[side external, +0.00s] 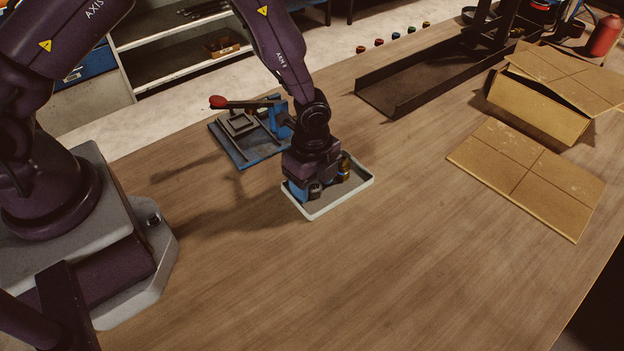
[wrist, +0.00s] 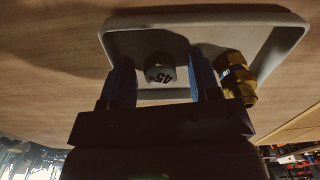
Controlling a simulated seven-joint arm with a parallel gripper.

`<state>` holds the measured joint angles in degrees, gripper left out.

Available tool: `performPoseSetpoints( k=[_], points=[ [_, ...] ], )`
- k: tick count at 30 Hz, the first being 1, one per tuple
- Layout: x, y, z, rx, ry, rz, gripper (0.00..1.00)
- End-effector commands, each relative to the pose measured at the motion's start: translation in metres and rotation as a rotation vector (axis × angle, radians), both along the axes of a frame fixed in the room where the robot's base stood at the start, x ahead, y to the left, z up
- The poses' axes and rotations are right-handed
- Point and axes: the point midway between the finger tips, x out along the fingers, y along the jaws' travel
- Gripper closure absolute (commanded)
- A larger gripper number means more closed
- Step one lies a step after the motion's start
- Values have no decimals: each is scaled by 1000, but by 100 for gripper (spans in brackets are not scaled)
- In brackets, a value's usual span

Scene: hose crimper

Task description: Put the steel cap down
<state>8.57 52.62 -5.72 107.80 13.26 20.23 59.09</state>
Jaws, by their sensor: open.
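The steel cap (wrist: 160,68) is a short dark grey piece marked "45°". It sits in a shallow pale tray (wrist: 180,18) and shows between my gripper's two blue fingers (wrist: 163,82) in the wrist view. The fingers are open, with a gap visible on each side of the cap. In the side view my gripper (side external: 316,184) is low over the tray (side external: 325,209), and the cap (side external: 315,190) shows small and dark beside a blue finger.
A blue-based hand press (side external: 245,150) with a red-knobbed lever stands behind the tray. A dark channel-shaped stand (side external: 420,82), an open cardboard box (side external: 535,108) and a flat cardboard sheet (side external: 530,175) are to the right. The wooden bench in front is clear.

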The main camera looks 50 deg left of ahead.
Motion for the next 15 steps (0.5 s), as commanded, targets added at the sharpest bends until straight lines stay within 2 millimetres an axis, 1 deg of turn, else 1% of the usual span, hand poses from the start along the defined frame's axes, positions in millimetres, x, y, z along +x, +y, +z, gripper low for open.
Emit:
performPoseSetpoints(
  k=[4,7,15],
  points=[
    [0,0,5,-1,-1,0,43],
    [1,0,18,-3,-4,1,43],
    [1,0,77,-1,-6,1,43]
  ],
)
